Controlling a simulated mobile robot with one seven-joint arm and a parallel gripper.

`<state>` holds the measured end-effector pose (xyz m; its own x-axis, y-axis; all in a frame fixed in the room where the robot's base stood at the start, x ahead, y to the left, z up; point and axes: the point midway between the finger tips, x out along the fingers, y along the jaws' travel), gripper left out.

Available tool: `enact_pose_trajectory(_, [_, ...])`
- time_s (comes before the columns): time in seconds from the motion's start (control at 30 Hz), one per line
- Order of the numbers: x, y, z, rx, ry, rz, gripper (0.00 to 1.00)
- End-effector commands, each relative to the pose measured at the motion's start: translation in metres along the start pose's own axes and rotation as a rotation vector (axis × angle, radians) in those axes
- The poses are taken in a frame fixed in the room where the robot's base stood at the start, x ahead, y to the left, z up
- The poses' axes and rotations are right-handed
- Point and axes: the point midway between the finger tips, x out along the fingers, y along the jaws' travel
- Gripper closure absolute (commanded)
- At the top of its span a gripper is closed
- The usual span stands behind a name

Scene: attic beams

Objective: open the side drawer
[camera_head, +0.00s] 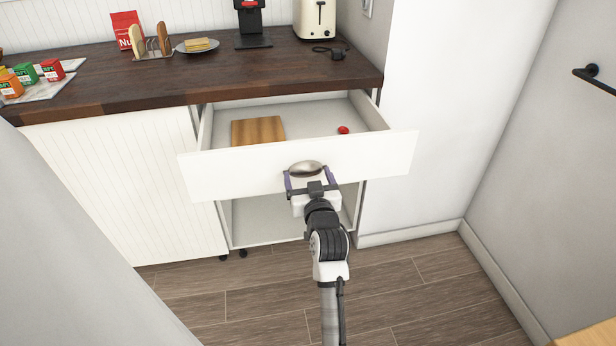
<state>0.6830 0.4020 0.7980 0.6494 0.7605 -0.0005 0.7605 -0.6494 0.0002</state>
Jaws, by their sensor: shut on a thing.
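The white drawer (235,173) under the dark wooden counter is pulled well out, and its inside shows. A wooden board (258,131) and a small red thing (343,130) lie in it. The drawer front carries a silver cup-shaped handle (306,167) near its middle. My gripper (305,180) is at this handle, with one finger on each side, shut on it. My arm hides part of the space below the drawer.
An open cupboard space (265,220) lies below the drawer. On the counter (210,72) stand a toaster (315,18), a black coffee machine (252,22), a toast rack (152,45) and a plate (197,46). A white wall (430,120) stands close at right. The wooden floor (270,290) in front is clear.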

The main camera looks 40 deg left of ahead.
Motion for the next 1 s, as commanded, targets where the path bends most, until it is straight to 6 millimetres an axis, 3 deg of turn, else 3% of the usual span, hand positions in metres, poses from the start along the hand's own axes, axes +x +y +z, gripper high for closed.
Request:
enact_pose_trajectory(0.27, [0.0, 0.0, -0.001, 0.002, 0.002, -0.001, 0.57])
enact_pose_trajectory(0.3, [0.0, 0.0, -0.001, 0.002, 0.002, -0.001, 0.14])
enact_pose_trajectory(0.37, [0.0, 0.0, -0.001, 0.001, 0.002, 0.0, 0.06])
enact_pose_trajectory(0.77, [-0.008, 0.0, 0.001, 0.002, 0.0, 0.001, 0.05])
enact_pose_trajectory(1.0, [-0.056, 0.0, 0.003, 0.003, 0.0, 0.002, 0.05])
